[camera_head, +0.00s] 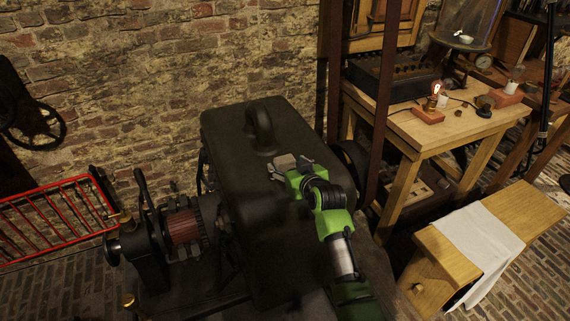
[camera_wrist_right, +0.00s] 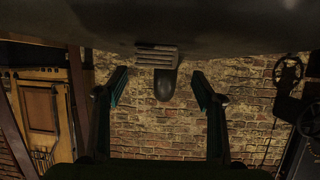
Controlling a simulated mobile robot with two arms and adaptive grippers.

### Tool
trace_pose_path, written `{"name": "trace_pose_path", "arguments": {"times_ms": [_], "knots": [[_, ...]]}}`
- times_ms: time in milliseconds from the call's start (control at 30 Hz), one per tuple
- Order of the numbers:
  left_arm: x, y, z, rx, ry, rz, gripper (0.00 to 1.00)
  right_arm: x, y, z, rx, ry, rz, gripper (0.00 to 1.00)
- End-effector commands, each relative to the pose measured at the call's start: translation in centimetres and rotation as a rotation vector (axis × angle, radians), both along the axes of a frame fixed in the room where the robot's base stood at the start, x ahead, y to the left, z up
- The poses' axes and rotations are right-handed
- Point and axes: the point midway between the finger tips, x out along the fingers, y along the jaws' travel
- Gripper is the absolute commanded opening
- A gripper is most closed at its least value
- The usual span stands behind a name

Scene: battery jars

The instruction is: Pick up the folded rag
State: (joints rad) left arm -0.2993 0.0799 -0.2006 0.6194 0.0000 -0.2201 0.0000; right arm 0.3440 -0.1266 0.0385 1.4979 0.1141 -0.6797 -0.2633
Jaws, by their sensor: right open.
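A small grey layered bundle, which looks like the folded rag (camera_head: 283,162), lies on top of the dark machine housing (camera_head: 235,190), in front of its ring-shaped handle (camera_head: 260,125). In the right wrist view the folded rag (camera_wrist_right: 157,55) shows as stacked grey layers at the housing's edge, with the dark handle (camera_wrist_right: 165,84) behind it. My right gripper (camera_head: 291,170) is close to the rag and partly covers it in the head view. Its fingers (camera_wrist_right: 160,84) are spread apart in the wrist view, with nothing held between them. My left gripper is not in view.
A white cloth (camera_head: 478,240) drapes over a wooden bench (camera_head: 530,215) at right. A wooden table (camera_head: 435,130) with a lit bulb (camera_head: 436,88) stands behind it. A dark post (camera_head: 383,110) rises near the housing. A red rack (camera_head: 50,220) is at left.

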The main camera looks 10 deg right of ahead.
Motion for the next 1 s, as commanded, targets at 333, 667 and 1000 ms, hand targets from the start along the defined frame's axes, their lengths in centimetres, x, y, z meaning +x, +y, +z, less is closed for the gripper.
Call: {"name": "trace_pose_path", "arguments": {"times_ms": [333,667,1000], "knots": [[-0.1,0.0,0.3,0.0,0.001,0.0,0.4,2.2,-0.2,-0.9,0.001,0.002,0.0,0.62],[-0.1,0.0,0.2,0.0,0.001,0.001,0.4,4.9,-0.1,-2.1,0.0,0.001,0.0,0.62],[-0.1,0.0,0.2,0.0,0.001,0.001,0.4,5.1,0.0,-2.1,0.001,0.0,0.0,0.55]]}}
